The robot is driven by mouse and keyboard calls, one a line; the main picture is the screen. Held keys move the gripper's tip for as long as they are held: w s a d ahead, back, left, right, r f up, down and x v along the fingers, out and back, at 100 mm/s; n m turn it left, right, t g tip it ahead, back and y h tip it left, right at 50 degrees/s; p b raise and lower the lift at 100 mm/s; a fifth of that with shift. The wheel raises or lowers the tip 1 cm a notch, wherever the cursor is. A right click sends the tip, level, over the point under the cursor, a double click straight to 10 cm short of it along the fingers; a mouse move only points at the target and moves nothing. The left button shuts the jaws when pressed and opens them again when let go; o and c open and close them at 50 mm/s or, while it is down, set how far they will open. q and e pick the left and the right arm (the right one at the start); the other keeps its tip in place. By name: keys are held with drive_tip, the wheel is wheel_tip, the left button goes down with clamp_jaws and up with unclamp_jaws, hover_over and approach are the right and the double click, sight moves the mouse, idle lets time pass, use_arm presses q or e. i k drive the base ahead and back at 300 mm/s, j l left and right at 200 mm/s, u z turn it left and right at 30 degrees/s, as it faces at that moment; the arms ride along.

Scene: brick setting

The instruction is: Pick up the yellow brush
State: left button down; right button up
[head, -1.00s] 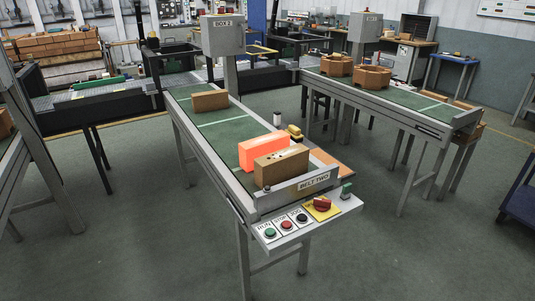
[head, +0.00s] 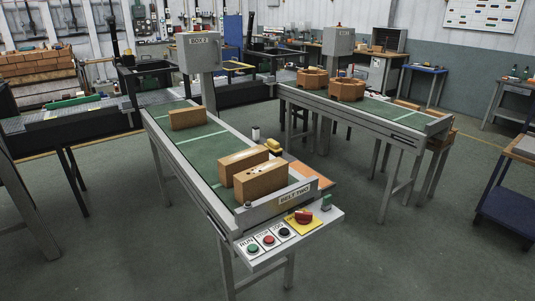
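A small yellow item with a brownish part, probably the yellow brush (head: 274,147), is at the right side of the belt labelled BELT TWO (head: 205,148), just beyond the bricks. It is small in the head view, so its exact shape is hard to tell. Neither of my grippers shows in this view.
Two tan bricks (head: 260,181) stand at the belt's near end, and another brick (head: 187,119) lies farther back. A white cylinder (head: 255,134) stands near the yellow item. A control panel (head: 270,242) juts out in front. Floor right of the belt is clear.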

sight(273, 146)
drive_tip(key=i+l+z, duration=0.55)
drive_tip(key=i+z, duration=1.1)
drive_tip(key=i+u, duration=0.1)
drive_tip(key=i, duration=0.45)
drive_tip(key=i+l+u, duration=0.15)
drive_tip(key=i, duration=0.45)
drive_tip(key=i+l+u, duration=0.1)
drive_tip(key=i, duration=0.45)
drive_tip(key=i+u, duration=0.15)
drive_tip(key=u, duration=0.25)
drive_tip(key=i+u, duration=0.2)
drive_tip(key=u, duration=0.2)
drive_tip(key=i+u, duration=0.15)
drive_tip(key=u, duration=0.25)
drive_tip(key=i+l+u, duration=0.15)
drive_tip(key=u, duration=0.3)
drive_tip(key=i+l+u, duration=0.1)
drive_tip(key=u, duration=0.3)
drive_tip(key=l, duration=0.1)
